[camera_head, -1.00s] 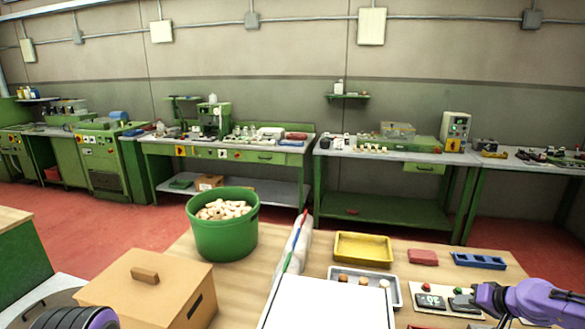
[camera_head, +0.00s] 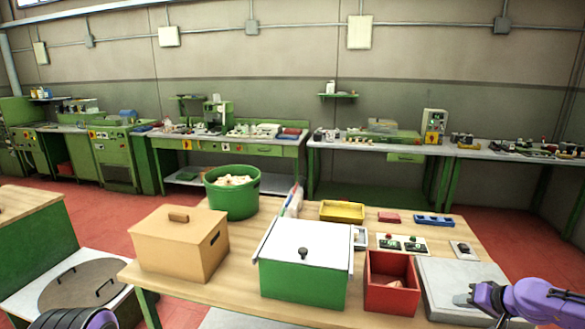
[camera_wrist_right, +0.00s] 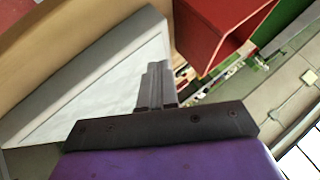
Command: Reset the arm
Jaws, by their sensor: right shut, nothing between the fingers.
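My right gripper (camera_head: 466,299) is at the lower right of the head view, over the near part of a grey flat plate (camera_head: 440,273). In the right wrist view its two fingers (camera_wrist_right: 158,82) are together, with nothing between them. The plate also shows in the right wrist view (camera_wrist_right: 110,85), beside and beyond the fingers. Part of my left arm shows at the lower left edge of the head view, but its gripper is out of the picture.
A red bin (camera_head: 374,298) with something in it stands left of the gripper. Further left are a green box with a white lid (camera_head: 300,242), a cardboard box (camera_head: 165,250) and a green bucket of corks (camera_head: 218,199). A yellow tray (camera_head: 342,209) lies further back.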

